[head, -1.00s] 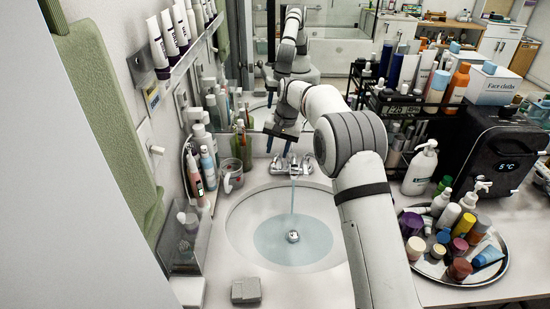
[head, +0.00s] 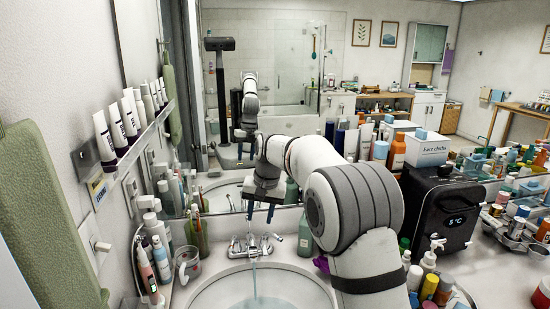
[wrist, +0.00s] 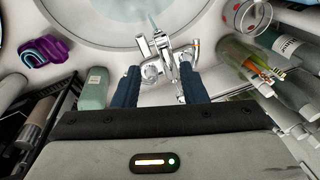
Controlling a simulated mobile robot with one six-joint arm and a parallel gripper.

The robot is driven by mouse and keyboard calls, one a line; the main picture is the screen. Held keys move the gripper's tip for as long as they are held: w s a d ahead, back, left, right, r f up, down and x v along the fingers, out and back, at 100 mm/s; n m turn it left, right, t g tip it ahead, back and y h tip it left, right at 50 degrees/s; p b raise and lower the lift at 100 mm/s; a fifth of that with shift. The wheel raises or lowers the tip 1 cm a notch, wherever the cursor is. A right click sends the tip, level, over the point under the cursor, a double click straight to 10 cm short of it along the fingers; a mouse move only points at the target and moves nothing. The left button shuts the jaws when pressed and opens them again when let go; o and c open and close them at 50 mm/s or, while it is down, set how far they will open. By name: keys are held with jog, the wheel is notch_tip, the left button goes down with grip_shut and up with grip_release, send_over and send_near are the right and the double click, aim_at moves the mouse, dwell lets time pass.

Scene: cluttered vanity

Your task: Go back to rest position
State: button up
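My gripper (head: 260,212) hangs over the back of the basin (head: 310,290), near the chrome faucet (head: 245,246). In the wrist view, my gripper's two dark blue fingers (wrist: 160,90) stand apart with nothing held between them. The faucet (wrist: 168,55) shows beyond and between the fingers; I cannot tell whether they touch it. A stream of water (head: 254,278) runs from the spout into the basin. My arm reaches from the lower right and hides part of the counter.
A green bottle (wrist: 95,88) stands close left of the fingers, and a purple object (wrist: 45,50) lies farther left. Bottles (wrist: 245,60) and a clear cup (wrist: 247,15) stand at the right. A black appliance (head: 440,215) and crowded toiletries fill the counter's right side. A mirror is behind.

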jog(key=s+d+r+t, duration=0.1)
jog(key=s+d+r, duration=0.2)
jog(key=s+d, duration=0.35)
jog(key=s+d+r, duration=0.3)
jog(key=s+d, duration=0.3)
jog(key=s, duration=0.2)
jog(key=s+d+f, duration=0.2)
jog(key=s+d, duration=0.1)
jog(key=s, duration=0.4)
jog(key=s+d+f+h, duration=0.1)
jog(key=s+d+f, duration=0.1)
jog(key=s, duration=0.5)
jog(key=s+d+f+t, duration=0.1)
jog(key=s+d+f, duration=0.1)
jog(key=s, duration=0.5)
jog(key=shift+d+h, duration=0.4)
jog(key=shift+d, duration=0.5)
